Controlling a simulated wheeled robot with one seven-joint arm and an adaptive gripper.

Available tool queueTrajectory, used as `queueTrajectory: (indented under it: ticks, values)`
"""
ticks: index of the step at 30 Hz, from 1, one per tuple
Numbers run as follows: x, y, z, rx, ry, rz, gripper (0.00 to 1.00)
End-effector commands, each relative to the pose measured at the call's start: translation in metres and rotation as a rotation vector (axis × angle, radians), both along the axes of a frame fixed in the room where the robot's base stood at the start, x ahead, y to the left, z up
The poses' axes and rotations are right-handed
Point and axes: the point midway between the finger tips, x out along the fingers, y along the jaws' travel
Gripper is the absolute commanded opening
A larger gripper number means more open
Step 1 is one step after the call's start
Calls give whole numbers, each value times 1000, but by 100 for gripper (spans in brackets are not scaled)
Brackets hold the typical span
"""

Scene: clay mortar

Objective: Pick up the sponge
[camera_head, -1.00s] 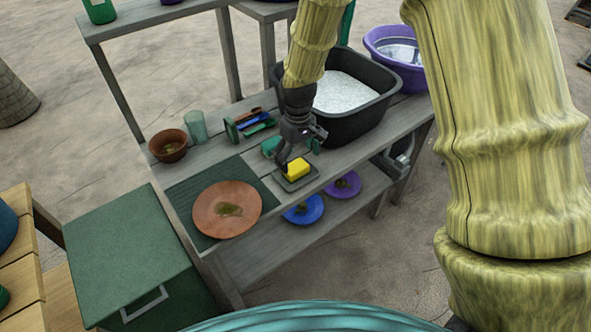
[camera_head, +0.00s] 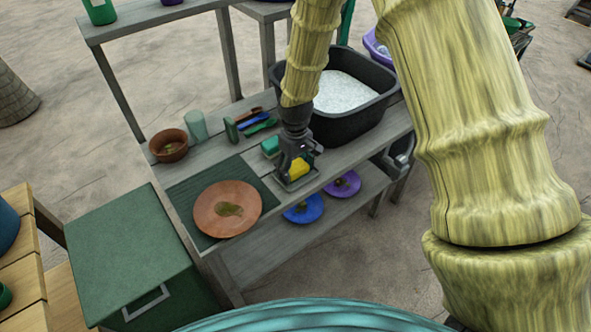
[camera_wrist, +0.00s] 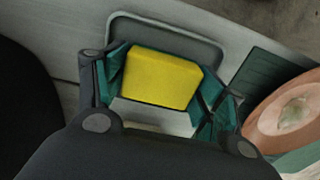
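The yellow sponge (camera_head: 299,167) sits on a small grey tray (camera_head: 303,181) at the front edge of the grey bench. My gripper (camera_head: 290,175) is lowered over it and partly hides it in the head view. In the wrist view the sponge (camera_wrist: 160,79) lies between the two teal-padded fingers of my gripper (camera_wrist: 165,95). The fingers are spread, with one at each side of the sponge. Small gaps seem to show between the pads and the sponge. The tray (camera_wrist: 168,28) shows around the sponge's far side.
A dark tub (camera_head: 352,125) of whitish contents stands just behind my gripper. A terracotta plate (camera_head: 228,207) on a green mat lies to the left. Blue (camera_head: 303,209) and purple (camera_head: 343,184) plates lie on the lower shelf.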

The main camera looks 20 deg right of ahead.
Motion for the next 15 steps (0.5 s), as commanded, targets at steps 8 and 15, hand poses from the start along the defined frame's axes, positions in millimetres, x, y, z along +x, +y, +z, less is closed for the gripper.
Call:
queueTrajectory:
  ticks: [8, 15]
  values:
    - [0, 0, 0, 0, 0, 0, 48]
    - [0, 0, 3, 0, -1, 0, 47]
